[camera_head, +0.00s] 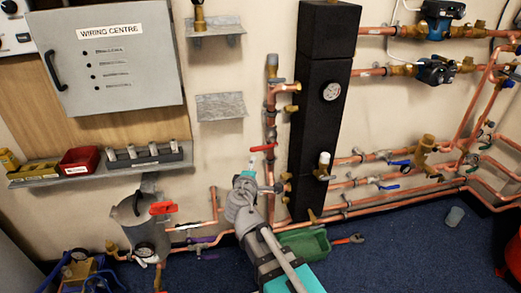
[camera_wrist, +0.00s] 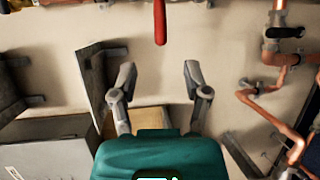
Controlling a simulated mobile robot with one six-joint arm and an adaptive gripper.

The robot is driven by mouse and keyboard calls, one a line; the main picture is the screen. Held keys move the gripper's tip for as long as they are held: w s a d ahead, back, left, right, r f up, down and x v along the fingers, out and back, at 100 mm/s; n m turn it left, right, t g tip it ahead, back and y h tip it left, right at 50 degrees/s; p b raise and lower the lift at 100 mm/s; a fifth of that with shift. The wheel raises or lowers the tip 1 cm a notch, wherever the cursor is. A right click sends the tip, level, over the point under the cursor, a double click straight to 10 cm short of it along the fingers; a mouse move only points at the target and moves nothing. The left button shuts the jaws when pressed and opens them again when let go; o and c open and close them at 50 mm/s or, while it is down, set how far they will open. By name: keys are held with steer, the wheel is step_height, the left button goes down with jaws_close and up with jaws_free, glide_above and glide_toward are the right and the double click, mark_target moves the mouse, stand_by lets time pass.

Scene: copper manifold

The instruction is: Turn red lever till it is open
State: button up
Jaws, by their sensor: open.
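A red lever (camera_head: 263,147) sticks out to the left from the vertical copper pipe (camera_head: 271,115), beside the black column. In the wrist view a red lever (camera_wrist: 160,22) hangs in from the top edge, above and between my fingertips. My gripper (camera_wrist: 158,75) is open, with nothing between its two fingers. In the head view my gripper (camera_head: 262,178) is just below the red lever and appears apart from it. The valve that the lever turns on is out of the wrist view.
A black column (camera_head: 318,110) with a gauge stands right of the lever. A grey bracket (camera_head: 221,107) is on the wall to the left. A second red handle (camera_head: 163,208) is at lower left. A green bin (camera_head: 304,244) and a wrench (camera_head: 348,239) lie on the floor.

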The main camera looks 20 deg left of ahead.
mark_target(260, 150)
steer(key=b+x, duration=0.2)
steer(key=x, duration=1.1)
steer(key=shift+w+f, duration=0.1)
steer(key=shift+w, duration=0.25)
jaws_close()
